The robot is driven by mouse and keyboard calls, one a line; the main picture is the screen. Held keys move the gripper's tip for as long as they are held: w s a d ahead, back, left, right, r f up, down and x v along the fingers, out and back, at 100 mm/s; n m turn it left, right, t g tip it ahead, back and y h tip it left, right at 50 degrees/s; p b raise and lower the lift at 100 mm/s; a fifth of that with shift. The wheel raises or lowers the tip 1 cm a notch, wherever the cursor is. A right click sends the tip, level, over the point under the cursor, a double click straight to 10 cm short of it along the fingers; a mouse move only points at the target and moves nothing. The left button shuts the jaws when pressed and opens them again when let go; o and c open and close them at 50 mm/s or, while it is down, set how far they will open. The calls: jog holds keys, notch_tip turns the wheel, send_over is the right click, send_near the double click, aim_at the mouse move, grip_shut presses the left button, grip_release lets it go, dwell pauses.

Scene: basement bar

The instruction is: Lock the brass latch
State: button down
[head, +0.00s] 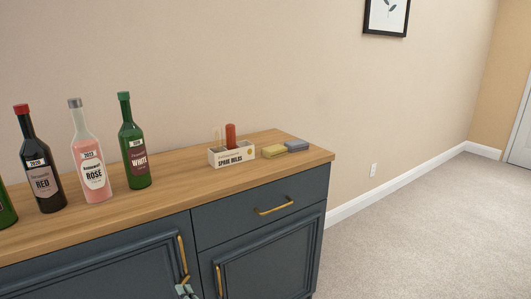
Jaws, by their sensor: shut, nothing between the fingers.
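Only the tips of my gripper (184,290) show, small and grey, at the bottom edge of the head view. They are shut with nothing between them. They are in front of the blue cabinet's left door, just below its upright brass handle (182,253). A small slanted brass piece (185,279) shows right above the tips and may be the brass latch. It is too small and too close to the tips to tell its position or whether they touch it.
The right door has an upright brass handle (219,281), and the drawer above has a brass pull (275,206). On the wooden top (160,203) stand several wine bottles (133,150), a white box (231,156), and yellow (274,151) and grey (297,145) blocks. Carpet at right is clear.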

jog(key=shift+s+d, duration=0.35)
jog(key=shift+s, duration=0.2)
